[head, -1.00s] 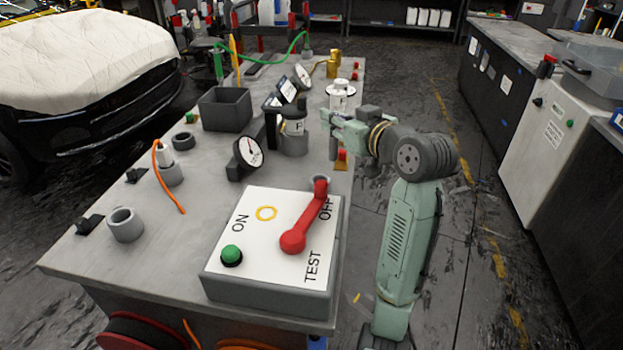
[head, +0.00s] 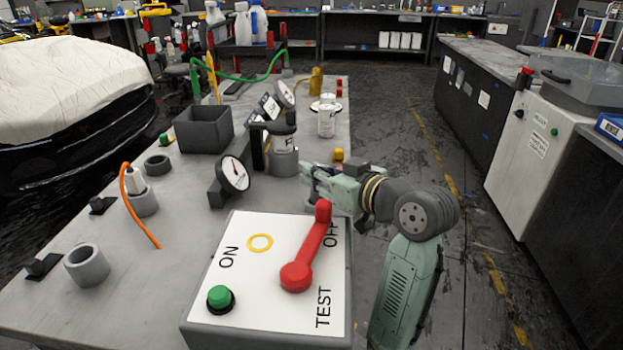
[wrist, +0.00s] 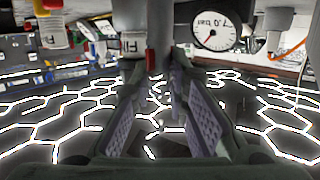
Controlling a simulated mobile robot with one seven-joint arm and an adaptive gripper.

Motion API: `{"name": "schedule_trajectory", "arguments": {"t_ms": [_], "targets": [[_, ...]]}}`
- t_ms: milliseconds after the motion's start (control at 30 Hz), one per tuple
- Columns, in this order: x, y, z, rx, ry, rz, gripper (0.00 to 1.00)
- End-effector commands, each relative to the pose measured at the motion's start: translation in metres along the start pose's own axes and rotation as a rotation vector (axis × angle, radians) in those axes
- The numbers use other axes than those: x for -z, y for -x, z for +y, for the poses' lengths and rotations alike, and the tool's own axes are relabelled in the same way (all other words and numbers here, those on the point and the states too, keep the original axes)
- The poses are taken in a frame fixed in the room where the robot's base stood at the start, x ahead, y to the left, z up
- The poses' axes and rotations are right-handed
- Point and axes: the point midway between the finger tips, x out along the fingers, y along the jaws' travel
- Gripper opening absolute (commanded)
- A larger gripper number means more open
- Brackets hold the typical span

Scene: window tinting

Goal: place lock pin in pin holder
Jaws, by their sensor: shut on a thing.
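My gripper (head: 310,180) is over the right side of the bench, behind the red lever and in front of the labelled bottle (head: 284,158). In the wrist view its two fingers (wrist: 160,75) close at their tips on a narrow, dark grey upright piece (wrist: 158,35) with a red strip, which I take to be the lock pin. Its lower end is hidden or too dark to make out. I cannot tell for certain which fixture is the pin holder; an empty grey open cylinder (head: 87,265) stands at the bench's left front and a low dark ring (head: 157,165) farther back.
A switch box (head: 265,280) with a red lever (head: 308,250) stands close in front of my gripper. A pressure gauge (head: 233,175), a dark open bin (head: 203,128) and a white canister (head: 327,118) stand nearby. An orange cable (head: 140,220) crosses the left side. The aisle on the right is clear.

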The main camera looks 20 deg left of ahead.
Motion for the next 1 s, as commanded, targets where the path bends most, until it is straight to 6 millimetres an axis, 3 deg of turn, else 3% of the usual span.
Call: {"name": "schedule_trajectory", "arguments": {"t_ms": [367, 400, 667, 1000], "targets": [[-0.0044, 0.0000, 0.0003, -0.001, 0.001, 0.001, 0.00], [-0.0029, 0.0002, 0.0003, -0.001, 0.001, 0.000, 0.17], [-0.0027, 0.0002, 0.0003, -0.001, 0.001, 0.001, 0.35], [0.0017, 0.0010, 0.0002, -0.001, 0.001, 0.001, 0.35]]}}
